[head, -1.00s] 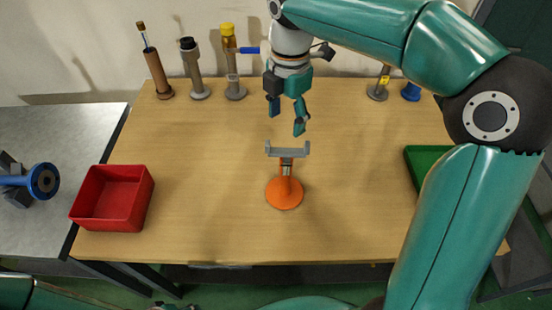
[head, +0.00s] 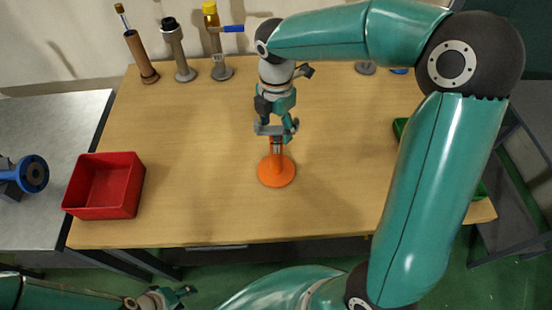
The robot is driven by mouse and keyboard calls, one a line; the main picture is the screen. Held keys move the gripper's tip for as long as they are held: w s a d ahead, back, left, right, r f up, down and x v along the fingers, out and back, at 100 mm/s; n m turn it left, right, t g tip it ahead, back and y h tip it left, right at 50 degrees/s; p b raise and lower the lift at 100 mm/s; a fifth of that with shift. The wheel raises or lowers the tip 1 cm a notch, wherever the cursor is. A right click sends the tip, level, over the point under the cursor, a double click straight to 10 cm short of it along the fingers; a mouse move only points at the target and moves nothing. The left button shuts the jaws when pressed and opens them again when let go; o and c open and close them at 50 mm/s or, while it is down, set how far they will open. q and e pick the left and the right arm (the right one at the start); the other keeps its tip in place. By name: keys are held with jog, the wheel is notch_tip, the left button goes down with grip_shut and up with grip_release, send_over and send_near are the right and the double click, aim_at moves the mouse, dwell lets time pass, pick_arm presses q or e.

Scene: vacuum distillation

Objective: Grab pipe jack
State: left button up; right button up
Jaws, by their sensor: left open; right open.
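The pipe jack (head: 276,171) stands upright on the wooden table, with a round orange base and a grey U-shaped cradle on top. My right gripper (head: 277,127) is open and points down at the cradle from behind. Its fingers overlap the cradle and partly hide it; I cannot tell whether they touch it. My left gripper (head: 178,296) is low at the bottom edge, in front of the table and away from the jack. It is small in view and open.
A red bin (head: 105,186) sits at the table's left front. Several upright pipe-like parts, one with a yellow cap (head: 210,12), stand along the back. A green tray (head: 480,190) at right is mostly hidden by my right arm. The table (head: 190,205) around the jack is clear.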

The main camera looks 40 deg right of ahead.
aim_at(276, 138)
notch_tip(276, 138, down, 5)
jog(key=shift+r, duration=0.15)
grip_shut()
dwell(0.4)
jog(key=shift+r, duration=0.1)
